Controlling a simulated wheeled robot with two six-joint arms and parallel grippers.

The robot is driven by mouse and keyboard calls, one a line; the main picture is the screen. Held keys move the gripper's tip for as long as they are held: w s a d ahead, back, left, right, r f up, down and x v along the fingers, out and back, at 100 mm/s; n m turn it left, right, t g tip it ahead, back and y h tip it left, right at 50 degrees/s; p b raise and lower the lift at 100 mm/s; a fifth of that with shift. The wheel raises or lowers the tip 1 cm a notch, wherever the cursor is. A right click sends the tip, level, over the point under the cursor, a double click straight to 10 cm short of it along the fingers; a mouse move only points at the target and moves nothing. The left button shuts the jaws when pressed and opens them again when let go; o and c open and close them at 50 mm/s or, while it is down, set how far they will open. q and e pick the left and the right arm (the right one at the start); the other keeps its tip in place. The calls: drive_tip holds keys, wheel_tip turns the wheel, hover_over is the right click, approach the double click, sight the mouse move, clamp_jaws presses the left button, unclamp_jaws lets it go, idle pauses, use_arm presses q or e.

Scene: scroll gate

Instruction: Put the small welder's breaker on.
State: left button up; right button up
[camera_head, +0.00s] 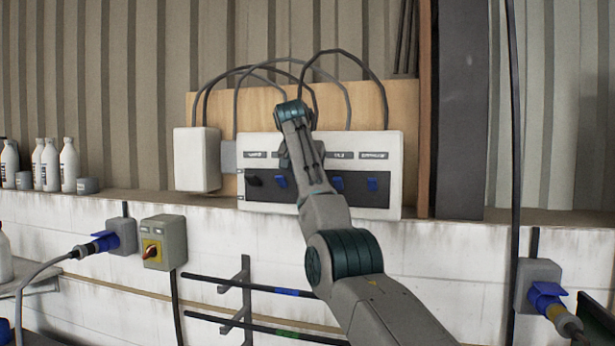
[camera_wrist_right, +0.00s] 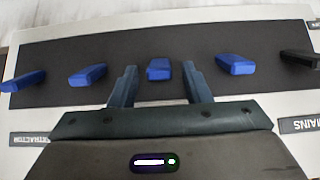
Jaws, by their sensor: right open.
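A white breaker panel (camera_head: 395,150) with a dark strip hangs on the wooden backboard. A black lever (camera_head: 254,181) sits at its left end, with blue levers to its right. My right arm hides the panel's middle. In the right wrist view, the panel appears upside down. There my right gripper (camera_wrist_right: 159,66) is open, its fingers on either side of the middle blue lever (camera_wrist_right: 158,70), with gaps visible. The black lever (camera_wrist_right: 300,60) is by the MAINS label (camera_wrist_right: 300,124). The middle lever's label is hidden, so I cannot tell if it is the small welder's. My left gripper is not in view.
A white box (camera_head: 196,160) stands left of the panel, with cables looping above. Below are a grey switch box with a red knob (camera_head: 152,251), a blue plug (camera_head: 104,241) and rods on a rack (camera_head: 245,290). Bottles (camera_head: 69,165) stand on the left ledge.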

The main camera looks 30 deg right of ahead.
drive_tip(key=shift+s+a+r, duration=0.15)
drive_tip(key=shift+a+r, duration=0.05)
drive_tip(key=shift+r, duration=0.05)
drive_tip(key=b+v, duration=0.3)
drive_tip(key=v, duration=0.7)
